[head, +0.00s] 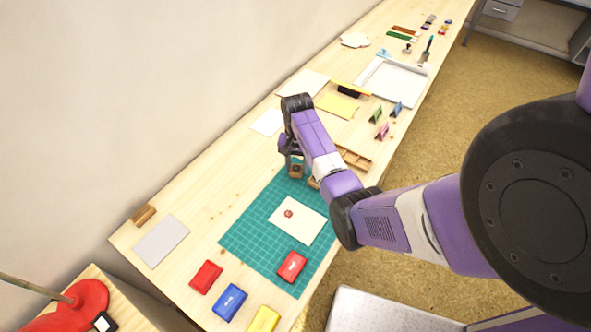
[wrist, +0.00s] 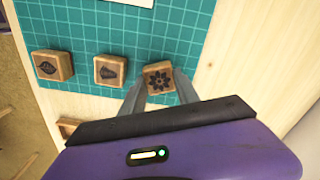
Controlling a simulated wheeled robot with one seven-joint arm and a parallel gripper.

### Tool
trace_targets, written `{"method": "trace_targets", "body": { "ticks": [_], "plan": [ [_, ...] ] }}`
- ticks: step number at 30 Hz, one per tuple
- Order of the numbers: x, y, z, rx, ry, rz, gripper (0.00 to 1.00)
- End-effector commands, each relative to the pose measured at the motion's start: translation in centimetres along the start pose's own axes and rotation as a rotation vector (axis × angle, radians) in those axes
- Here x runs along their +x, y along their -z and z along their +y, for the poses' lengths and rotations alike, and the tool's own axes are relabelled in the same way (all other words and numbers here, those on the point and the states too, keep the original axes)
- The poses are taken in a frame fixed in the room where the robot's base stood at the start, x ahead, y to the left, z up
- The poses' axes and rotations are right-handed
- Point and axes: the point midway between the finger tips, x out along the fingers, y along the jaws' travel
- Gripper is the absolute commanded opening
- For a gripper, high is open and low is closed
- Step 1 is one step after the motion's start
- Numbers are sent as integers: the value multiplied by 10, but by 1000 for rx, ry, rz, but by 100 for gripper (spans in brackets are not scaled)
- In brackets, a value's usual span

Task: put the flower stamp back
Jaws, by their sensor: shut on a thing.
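The flower stamp (wrist: 158,79) is a small wooden block with a dark flower on the face turned to the wrist camera. My gripper (wrist: 160,90) is shut on it, one finger at each side. In the wrist view it is at the edge of the green cutting mat; I cannot tell whether it touches the surface. Two like stamps are in a row to its left: one with a dark bell-like shape (wrist: 110,69) and one with a leaf (wrist: 52,66). In the head view my gripper (head: 292,166) is over the mat's far corner, and my arm hides part of this area.
A wooden tray (head: 354,158) is partly behind my arm; a wooden edge (wrist: 68,127) shows in the wrist view. The green mat (head: 250,238) bears a card (head: 300,228) with a red print and a red inkpad (head: 291,266). Red, blue (head: 230,301) and yellow pads are nearer.

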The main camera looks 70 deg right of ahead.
Motion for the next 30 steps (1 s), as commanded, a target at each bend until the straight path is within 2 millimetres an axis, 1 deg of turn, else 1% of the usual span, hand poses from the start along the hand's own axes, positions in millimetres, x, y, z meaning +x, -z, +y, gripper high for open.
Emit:
{"method": "trace_targets", "body": {
  "ticks": [1,7,12,13,15,16,25,29,30],
  "plan": [
    [4,0,0,1,1,1,8],
    [2,0,0,1,1,1,8],
    [5,0,0,0,1,1,8],
    [5,0,0,0,1,1,41],
    [5,0,0,0,1,1,55],
    [5,0,0,0,1,1,59],
    [4,0,0,1,1,1,59],
    [-3,1,0,0,2,3,59],
    [-8,1,-1,0,2,3,59]
  ]
}}
